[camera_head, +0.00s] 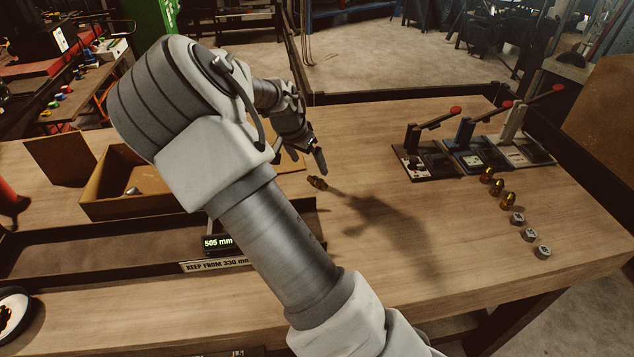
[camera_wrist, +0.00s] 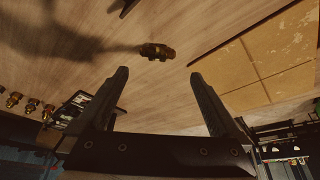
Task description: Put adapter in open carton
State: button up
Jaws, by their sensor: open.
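The adapter appears to be the small brass-brown fitting (camera_head: 317,183) lying on its side on the bench. It also shows in the wrist view (camera_wrist: 157,51), just beyond the fingertips. My gripper (camera_head: 302,160) is open and empty, above the bench and close to the fitting. In the wrist view its two fingers (camera_wrist: 158,74) stand wide apart, with the fitting in line with the gap. The open carton (camera_head: 105,209) stands left of my arm with a flap folded out. A small metallic item (camera_head: 133,191) lies inside; my arm hides the carton's right part.
Three lever tools (camera_head: 466,150) stand at the back right. Several brass and silver fittings (camera_head: 509,199) form a row before them. A dark tray (camera_head: 60,255) with a "505 mm" display (camera_head: 217,242) lies in front of the carton. The bench's middle right is clear.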

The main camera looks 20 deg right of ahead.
aim_at(317, 179)
jog(key=x, duration=0.7)
jog(key=shift+s+d+f, duration=0.15)
jog(key=shift+f, duration=0.15)
jog(key=c, duration=1.4)
jog(key=shift+r, duration=0.1)
jog(key=shift+c, duration=0.2)
jog(key=shift+r, duration=0.1)
